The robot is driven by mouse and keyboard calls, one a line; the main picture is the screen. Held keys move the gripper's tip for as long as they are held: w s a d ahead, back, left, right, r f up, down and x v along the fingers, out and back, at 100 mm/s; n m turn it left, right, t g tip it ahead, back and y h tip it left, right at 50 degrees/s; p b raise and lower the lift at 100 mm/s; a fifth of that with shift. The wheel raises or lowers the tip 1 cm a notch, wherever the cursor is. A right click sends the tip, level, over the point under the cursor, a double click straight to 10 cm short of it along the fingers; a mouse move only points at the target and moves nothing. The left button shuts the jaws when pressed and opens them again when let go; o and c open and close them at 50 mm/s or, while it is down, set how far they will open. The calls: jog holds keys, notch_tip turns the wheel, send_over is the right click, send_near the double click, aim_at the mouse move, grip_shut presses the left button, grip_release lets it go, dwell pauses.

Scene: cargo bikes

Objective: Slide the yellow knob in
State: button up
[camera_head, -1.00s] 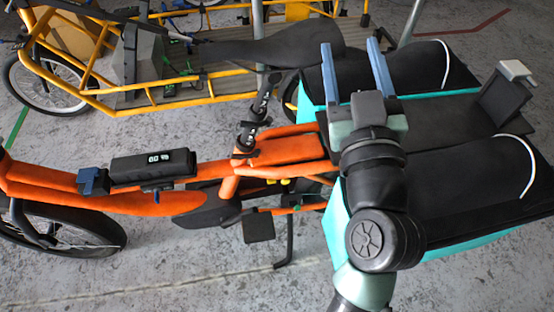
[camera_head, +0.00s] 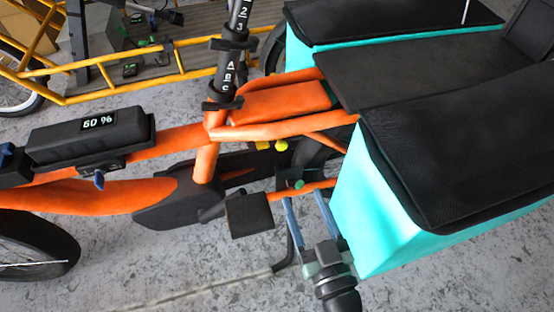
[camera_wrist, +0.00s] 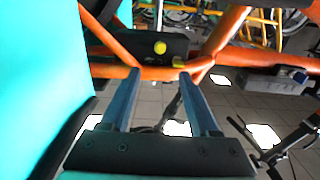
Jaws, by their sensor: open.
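A round yellow knob (camera_head: 281,145) shows under the orange frame of the cargo bike, with a second yellow piece (camera_head: 262,145) just left of it. In the wrist view the round yellow knob (camera_wrist: 160,47) stands against a dark part, above and beyond the fingertips. The other yellow piece (camera_wrist: 178,62) is lower and to its right, by the orange tubes. My gripper (camera_head: 303,198) is open and empty, its two blue fingers pointing toward the frame below the knobs. In the wrist view my gripper (camera_wrist: 159,74) has nothing between its fingers.
A turquoise pannier (camera_head: 375,215) is close on the right of my gripper and fills the left of the wrist view. A black pedal (camera_head: 249,214) is left of the fingers. A small green knob (camera_head: 299,184) is near the fingertips. Orange tubes cross ahead.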

aim_at(283, 147)
jog(key=x, duration=1.3)
jog(key=shift+b, duration=0.35)
jog(key=shift+s, duration=0.1)
jog(key=shift+f, duration=0.1)
grip_shut()
dwell(0.6)
